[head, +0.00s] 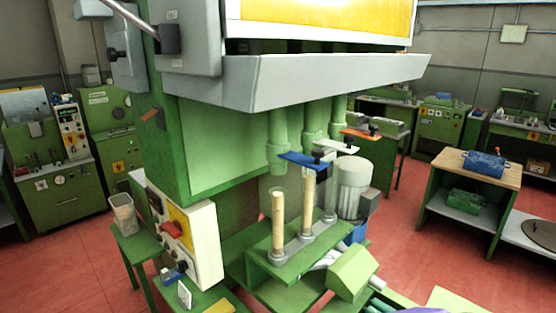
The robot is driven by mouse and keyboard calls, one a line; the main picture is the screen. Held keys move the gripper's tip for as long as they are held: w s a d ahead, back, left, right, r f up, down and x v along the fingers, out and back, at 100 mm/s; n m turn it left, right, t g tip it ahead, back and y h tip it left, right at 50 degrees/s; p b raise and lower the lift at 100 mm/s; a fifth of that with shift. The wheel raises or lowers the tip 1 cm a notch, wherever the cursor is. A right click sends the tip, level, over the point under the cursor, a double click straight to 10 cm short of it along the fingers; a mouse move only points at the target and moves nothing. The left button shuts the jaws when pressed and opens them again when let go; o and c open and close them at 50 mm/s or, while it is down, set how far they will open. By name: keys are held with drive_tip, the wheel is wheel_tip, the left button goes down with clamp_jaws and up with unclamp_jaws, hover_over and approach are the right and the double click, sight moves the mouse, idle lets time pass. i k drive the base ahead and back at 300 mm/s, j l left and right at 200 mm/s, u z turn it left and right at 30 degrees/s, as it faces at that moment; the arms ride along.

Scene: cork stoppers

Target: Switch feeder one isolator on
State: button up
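A large green machine (218,150) fills the middle of the head view. On its lower left a pale control box has a yellow panel (181,239) with a red switch or handle (171,229). Higher up, grey boxes (185,40) carry a lever (138,22), with a black knob (117,54) beside it. Three green tubes (278,150) hang below the grey hood, near blue (300,159), white (337,146) and orange (360,134) flat pieces. I cannot read any label, so which part is the feeder one isolator is unclear, as is any switch position. My gripper is not in view.
Two pale upright rods (278,225) stand on a green block below the tubes. A small green stand with a container (123,215) is at left. A wood-topped bench (512,172) is at right. Red floor (415,240) is open between machine and bench.

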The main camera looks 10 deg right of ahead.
sight(174, 228)
drive_tip(key=u, duration=1.05)
drive_tip(key=i+j+u, duration=0.2)
drive_tip(key=u, duration=0.15)
drive_tip(key=i+u, duration=0.3)
drive_tip(key=i+j, duration=0.05)
